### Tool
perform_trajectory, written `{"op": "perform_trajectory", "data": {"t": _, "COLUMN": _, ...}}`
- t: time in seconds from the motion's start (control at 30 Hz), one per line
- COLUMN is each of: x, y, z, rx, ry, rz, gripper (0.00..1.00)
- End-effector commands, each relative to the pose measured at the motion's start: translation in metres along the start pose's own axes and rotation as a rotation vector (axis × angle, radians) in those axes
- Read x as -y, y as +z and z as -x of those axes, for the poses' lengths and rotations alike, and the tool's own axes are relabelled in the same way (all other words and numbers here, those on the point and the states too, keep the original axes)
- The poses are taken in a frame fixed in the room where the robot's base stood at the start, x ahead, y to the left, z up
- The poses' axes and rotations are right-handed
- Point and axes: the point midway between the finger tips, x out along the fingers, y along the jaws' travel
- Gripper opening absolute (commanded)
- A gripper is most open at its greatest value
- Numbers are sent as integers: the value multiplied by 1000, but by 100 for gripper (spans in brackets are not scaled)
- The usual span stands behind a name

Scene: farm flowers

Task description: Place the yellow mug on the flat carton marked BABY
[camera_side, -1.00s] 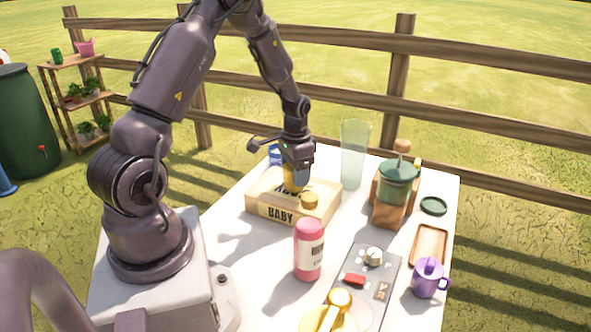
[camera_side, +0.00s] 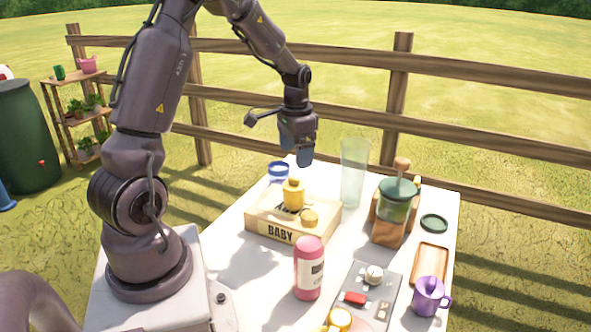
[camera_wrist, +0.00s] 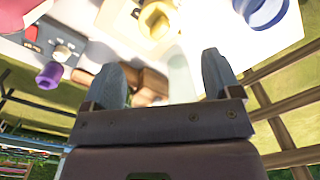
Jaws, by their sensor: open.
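The flat carton marked BABY (camera_side: 268,231) lies on the white table.
A pink bottle (camera_side: 308,268) is in front. A fence (camera_side: 450,75) runs behind.

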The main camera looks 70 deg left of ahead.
Motion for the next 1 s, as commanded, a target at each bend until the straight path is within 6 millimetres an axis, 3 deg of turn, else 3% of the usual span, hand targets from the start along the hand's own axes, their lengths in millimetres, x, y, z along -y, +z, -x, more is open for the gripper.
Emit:
{"op": "perform_trajectory", "data": {"t": 0.23, "x": -11, "y": -1, "z": 28, "rx": -17, "ry": -9, "rz": -7, "gripper": 83}}
{"op": "perform_trajectory", "data": {"t": 0.37, "x": -48, "y": 3, "z": 65, "rx": -78, "ry": -36, "rz": -27, "gripper": 83}}
{"op": "perform_trajectory", "data": {"t": 0.43, "x": -77, "y": 12, "z": 89, "rx": -127, "ry": -49, "rz": -39, "gripper": 83}}
{"op": "perform_trajectory", "data": {"t": 0.6, "x": -144, "y": 50, "z": 135, "rx": -259, "ry": -54, "rz": -67, "gripper": 83}}
{"op": "perform_trajectory", "data": {"t": 0.7, "x": -175, "y": 78, "z": 151, "rx": -336, "ry": -37, "rz": -80, "gripper": 83}}
{"op": "perform_trajectory", "data": {"t": 0.83, "x": -202, "y": 112, "z": 159, "rx": -418, "ry": -2, "rz": -95, "gripper": 83}}
{"op": "perform_trajectory", "data": {"t": 1.0, "x": -218, "y": 139, "z": 160, "rx": -478, "ry": 37, "rz": -104, "gripper": 83}}
